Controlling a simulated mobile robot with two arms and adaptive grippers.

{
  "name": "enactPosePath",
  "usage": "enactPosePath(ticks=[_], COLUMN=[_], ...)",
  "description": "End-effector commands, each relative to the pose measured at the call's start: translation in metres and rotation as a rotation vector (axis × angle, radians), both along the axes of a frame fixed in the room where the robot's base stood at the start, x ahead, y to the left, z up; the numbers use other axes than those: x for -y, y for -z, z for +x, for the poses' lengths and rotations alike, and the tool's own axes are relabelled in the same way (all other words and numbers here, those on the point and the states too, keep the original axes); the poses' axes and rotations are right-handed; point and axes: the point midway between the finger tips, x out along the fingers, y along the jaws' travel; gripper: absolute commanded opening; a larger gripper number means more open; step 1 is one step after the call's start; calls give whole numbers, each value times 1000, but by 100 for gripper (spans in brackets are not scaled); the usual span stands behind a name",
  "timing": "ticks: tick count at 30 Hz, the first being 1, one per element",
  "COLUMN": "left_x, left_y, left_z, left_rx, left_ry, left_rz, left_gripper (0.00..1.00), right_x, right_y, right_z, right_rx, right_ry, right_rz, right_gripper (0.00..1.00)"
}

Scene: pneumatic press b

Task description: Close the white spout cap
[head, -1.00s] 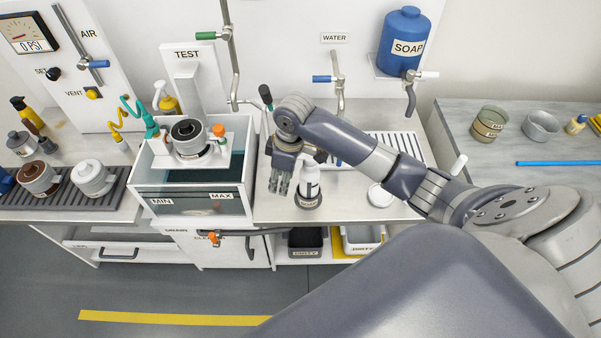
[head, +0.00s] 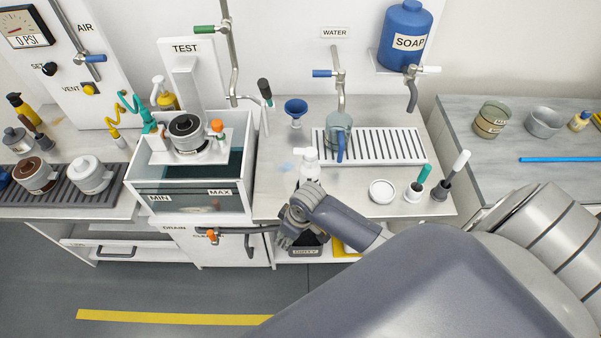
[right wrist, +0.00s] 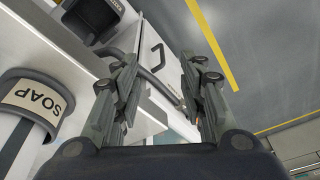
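A small white bottle (head: 309,170) stands upright on the counter in the middle of the head view. A white piece at its top, which looks like the spout cap (head: 301,152), sticks out to the left; I cannot tell how far open it is. The bottle's lower part is hidden behind my right gripper (head: 285,241), which hangs in front of the counter edge, apart from the cap. In the right wrist view the gripper (right wrist: 160,65) is open with nothing between its fingers. A dark holder with a SOAP label (right wrist: 38,98) is at the left there. My left gripper is not in view.
A water tank (head: 190,205) stands left of the bottle. Behind are a blue funnel (head: 296,107) and a drain rack (head: 385,147) holding a grey cup (head: 338,130). A white dish (head: 382,191) and brush holders stand to the right. A drawer with a handle is below.

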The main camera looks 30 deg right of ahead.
Motion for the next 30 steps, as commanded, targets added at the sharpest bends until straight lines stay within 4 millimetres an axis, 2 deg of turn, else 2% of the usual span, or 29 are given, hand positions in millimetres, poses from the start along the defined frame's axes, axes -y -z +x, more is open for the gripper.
enactPosePath(ticks=[1,9,15,21,30], left_x=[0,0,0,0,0], left_y=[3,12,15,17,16], left_z=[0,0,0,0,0], left_rx=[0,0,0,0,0], left_ry=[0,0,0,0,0], left_rz=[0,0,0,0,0], left_gripper=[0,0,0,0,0], right_x=[2,12,17,20,20], right_y=[12,62,87,97,98], right_z=[-3,-19,-28,-33,-33], right_rx=[-3,-10,-12,-13,-13], right_ry=[15,77,104,116,117], right_rz=[-1,-9,-17,-21,-21], right_gripper=[38,38,38,38,38])
